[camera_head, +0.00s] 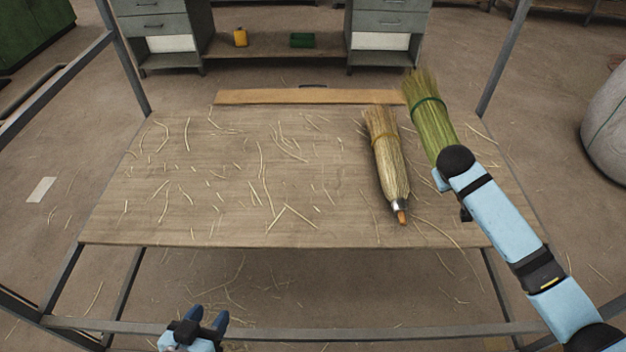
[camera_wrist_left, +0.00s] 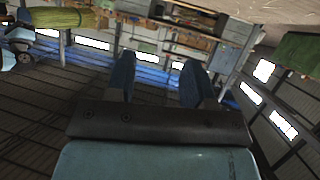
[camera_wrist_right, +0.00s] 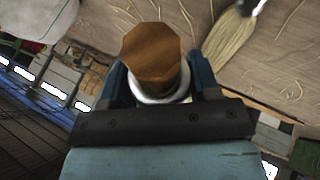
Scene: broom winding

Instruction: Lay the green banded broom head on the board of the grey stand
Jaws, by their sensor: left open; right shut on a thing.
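The green broom head (camera_head: 432,120), with a dark green band, stands tilted above the right side of the board, bristles toward the back. My right gripper (camera_wrist_right: 160,85) is shut on its stub end; the wooden butt (camera_wrist_right: 152,55) and pale collar show between the fingers. In the head view my wrist hides that end. The green bristles also show in the left wrist view (camera_wrist_left: 60,17). A wide wooden board (camera_head: 225,215) lies on a grey metal frame (camera_head: 300,328), likely the grey stand. My left gripper (camera_head: 205,322) is open and empty below the board's front edge.
A straw-coloured broom head (camera_head: 388,160) with an orange-tipped end lies on the board, left of the green one. Loose straws scatter over the board. A wooden strip (camera_head: 310,97) runs along the back. Grey posts (camera_head: 125,65) rise at both sides. The board's left half holds only straws.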

